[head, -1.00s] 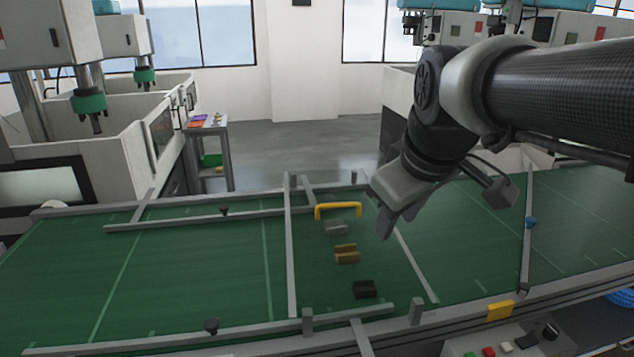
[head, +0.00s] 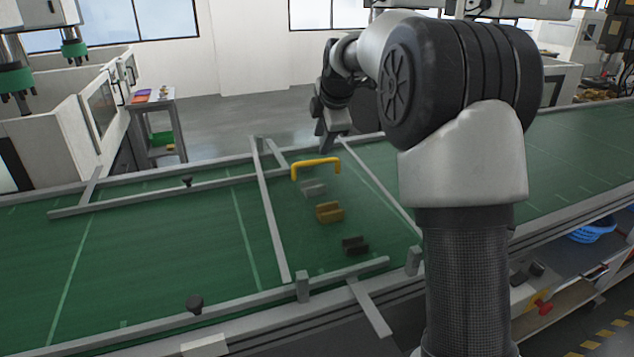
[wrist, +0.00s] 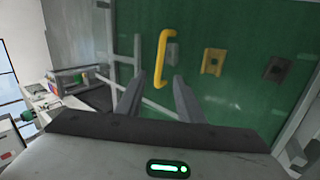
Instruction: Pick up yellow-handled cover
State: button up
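The yellow handle (head: 316,162) of the cover stands up from the green belt in the middle of the head view, near its far side. In the wrist view the yellow handle (wrist: 161,60) runs upright just beyond the fingertips. I cannot make out the body of the cover. My gripper (head: 327,149) is behind and slightly above the handle in the head view. In the wrist view my gripper (wrist: 156,90) has its two fingers apart with nothing between them, the handle lying ahead of the gap.
A grey block (head: 314,188), a brown-yellow block (head: 329,212) and a black block (head: 355,245) lie in a row in front of the handle. Grey rails (head: 270,215) cross the belt. A side table (head: 160,103) stands at the back left.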

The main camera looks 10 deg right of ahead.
send_near(313, 161)
jog(key=x, duration=0.3)
jog(key=shift+x, duration=2.9)
grip_shut()
jog(key=shift+r, duration=0.2)
